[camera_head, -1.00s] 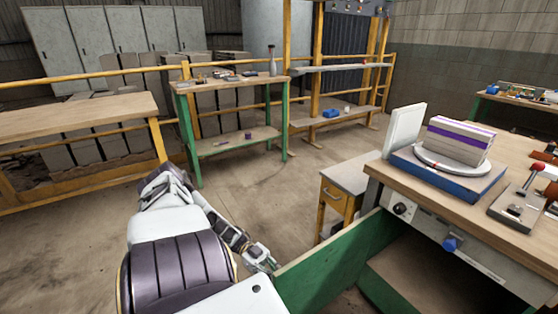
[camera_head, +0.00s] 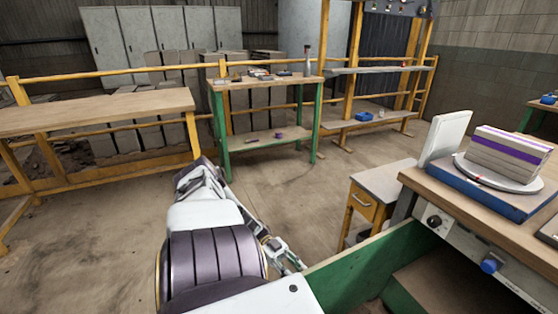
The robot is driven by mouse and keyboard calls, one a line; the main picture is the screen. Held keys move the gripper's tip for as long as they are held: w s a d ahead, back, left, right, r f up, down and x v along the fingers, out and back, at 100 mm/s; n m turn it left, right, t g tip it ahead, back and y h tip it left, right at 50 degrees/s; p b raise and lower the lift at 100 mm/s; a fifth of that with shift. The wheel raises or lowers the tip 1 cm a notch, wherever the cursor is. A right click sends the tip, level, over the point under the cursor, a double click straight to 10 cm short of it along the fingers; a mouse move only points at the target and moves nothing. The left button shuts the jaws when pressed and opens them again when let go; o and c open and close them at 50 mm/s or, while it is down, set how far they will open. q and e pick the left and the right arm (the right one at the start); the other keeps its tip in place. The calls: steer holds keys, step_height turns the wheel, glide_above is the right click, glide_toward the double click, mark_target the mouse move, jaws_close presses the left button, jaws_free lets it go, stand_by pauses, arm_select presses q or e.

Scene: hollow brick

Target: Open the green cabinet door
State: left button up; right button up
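The green cabinet door (camera_head: 366,262) stands swung out from the workbench cabinet at lower right, with its top edge and one face showing. The cabinet's dark inside (camera_head: 440,287) shows to the right of it. My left arm reaches in from the bottom, left of the door. My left gripper (camera_head: 287,258) is by the door's near left end, close to or touching it; I cannot tell which. Its fingers are small and partly hidden, so I cannot tell whether they are open or hold the door's edge. My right gripper is out of view.
The workbench top (camera_head: 415,187) carries a blue base (camera_head: 480,190) with a purple-striped block (camera_head: 508,153). A small drawer unit (camera_head: 365,203) stands behind the door. A green-legged table (camera_head: 232,84) and yellow rails are farther back. The floor at left is clear.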

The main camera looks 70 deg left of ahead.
arm_select(q)
steer(key=v, duration=0.9)
stand_by(0.3)
steer(key=shift+s, duration=0.15)
stand_by(0.5)
